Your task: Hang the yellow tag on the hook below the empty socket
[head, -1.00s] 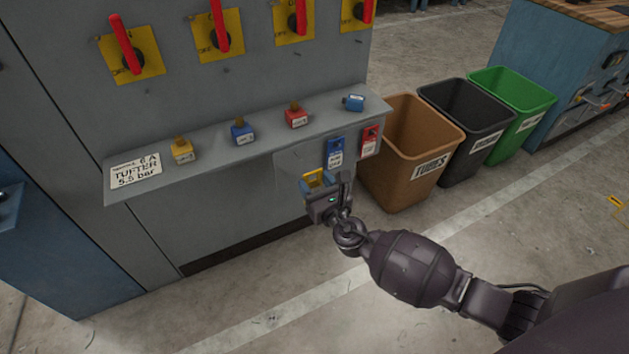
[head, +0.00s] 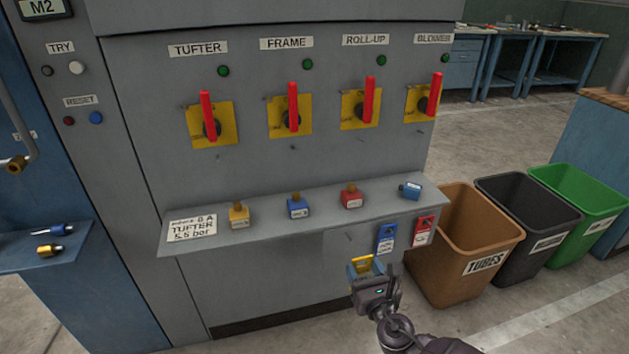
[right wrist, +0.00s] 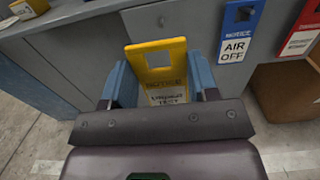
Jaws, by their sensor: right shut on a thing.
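My right gripper (head: 366,274) is shut on the yellow tag (head: 362,262), in front of the cabinet below its shelf. I cannot make out which socket is the empty one. My left gripper is not in view.
A blue tag (head: 386,238) and a red tag (head: 423,231) hang right of the gripper. A brown bin (head: 462,235) stands close on the right. A blue ledge (head: 25,262) at left holds two small items.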

